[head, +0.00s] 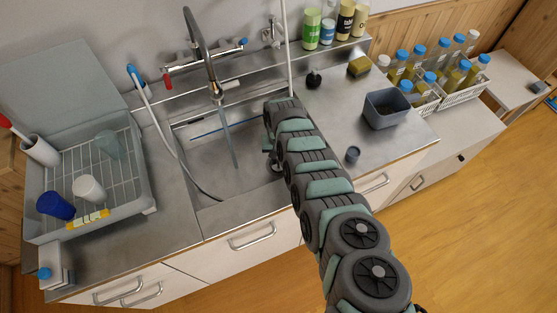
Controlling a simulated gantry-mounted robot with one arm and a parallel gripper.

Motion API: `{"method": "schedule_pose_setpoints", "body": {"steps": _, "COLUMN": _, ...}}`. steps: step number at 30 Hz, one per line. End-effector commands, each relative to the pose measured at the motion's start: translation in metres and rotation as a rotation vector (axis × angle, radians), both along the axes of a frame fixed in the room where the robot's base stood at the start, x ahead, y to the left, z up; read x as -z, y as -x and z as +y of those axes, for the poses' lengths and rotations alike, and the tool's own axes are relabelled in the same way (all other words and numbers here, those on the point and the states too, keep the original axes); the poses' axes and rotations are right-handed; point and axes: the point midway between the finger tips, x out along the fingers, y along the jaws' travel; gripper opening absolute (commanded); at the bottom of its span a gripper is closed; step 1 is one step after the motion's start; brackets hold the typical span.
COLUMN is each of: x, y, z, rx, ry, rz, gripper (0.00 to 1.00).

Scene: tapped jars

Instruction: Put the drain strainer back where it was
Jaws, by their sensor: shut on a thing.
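My gripper (273,158) is low over the right side of the steel sink (210,165), partly hidden behind my own arm. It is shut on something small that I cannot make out. I cannot clearly see the drain strainer or the drain opening. A small dark grey round piece (353,155) stands on the counter right of my arm; I cannot tell what it is. Water runs from the tap (202,50) into the sink.
A dish rack (95,165) with cups stands left. A blue-grey tub (386,108), a sponge (359,66) and a black round-bodied item (313,79) stand right. White baskets (465,93) of bottles are farther right. A hose (165,135) hangs into the sink.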

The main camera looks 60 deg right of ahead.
Motion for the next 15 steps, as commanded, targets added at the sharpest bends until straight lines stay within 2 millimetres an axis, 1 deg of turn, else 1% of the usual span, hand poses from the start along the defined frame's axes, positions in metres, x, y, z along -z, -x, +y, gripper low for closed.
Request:
{"method": "schedule_pose_setpoints", "body": {"steps": 7, "x": -0.0005, "y": -0.0008, "z": -0.0013, "rx": 0.0, "ry": 0.003, "rz": -0.003, "gripper": 0.0}}
{"method": "schedule_pose_setpoints", "body": {"steps": 15, "x": 0.0091, "y": -0.0018, "z": -0.0002, "rx": -0.002, "ry": 0.002, "rz": -0.003, "gripper": 0.0}}
